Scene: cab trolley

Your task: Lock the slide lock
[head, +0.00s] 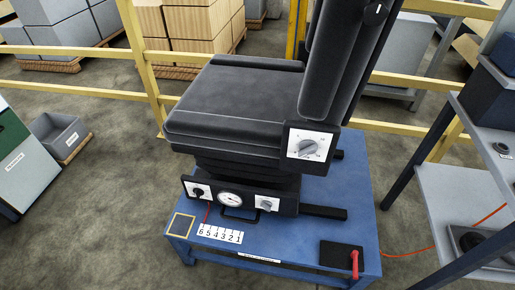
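A dark seat (232,93) is mounted on a blue trolley (345,215). No part is visibly labelled as the slide lock, and I cannot tell which part it is. A front panel (289,207) under the cushion carries a black knob (198,192), a round gauge (230,199) and a grey knob (266,205). A black loop handle (238,216) hangs below the gauge. A red lever (355,263) stands on a black plate (334,255) at the trolley's front right. A black bar (323,212) sticks out right of the seat base. Neither gripper is in view.
A dial plate (310,146) is on the seat's side. A numbered strip (220,233) and a yellow-framed square (181,224) lie on the trolley. A grey shelf (452,190) stands close on the right. Yellow railings (75,90) run behind. Floor is free at front left.

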